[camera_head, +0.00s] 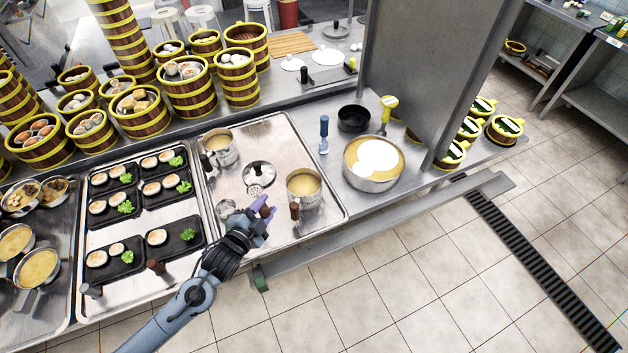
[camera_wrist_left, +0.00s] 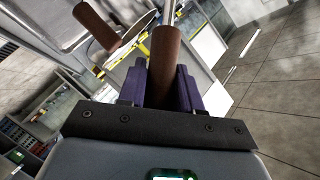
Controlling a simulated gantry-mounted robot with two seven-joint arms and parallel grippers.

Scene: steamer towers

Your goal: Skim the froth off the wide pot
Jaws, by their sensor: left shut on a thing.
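The wide pot (camera_head: 349,177) stands right of the metal tray, with white froth (camera_head: 378,156) over much of its yellowish liquid. My left gripper (camera_head: 264,207) is over the tray's front part, left of the wide pot and apart from it. Its purple fingers are shut on a brown handle (camera_wrist_left: 166,62) with a thin metal shaft beyond it. A small perforated metal head (camera_head: 255,191) shows just past the fingers and looks like the skimmer's. The handle is mostly hidden in the head view. My right gripper is not in view.
A small pot (camera_head: 304,188) with a brown handle stands between my gripper and the wide pot. Another pot (camera_head: 218,147) and a lid (camera_head: 258,174) are on the tray (camera_head: 328,186).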

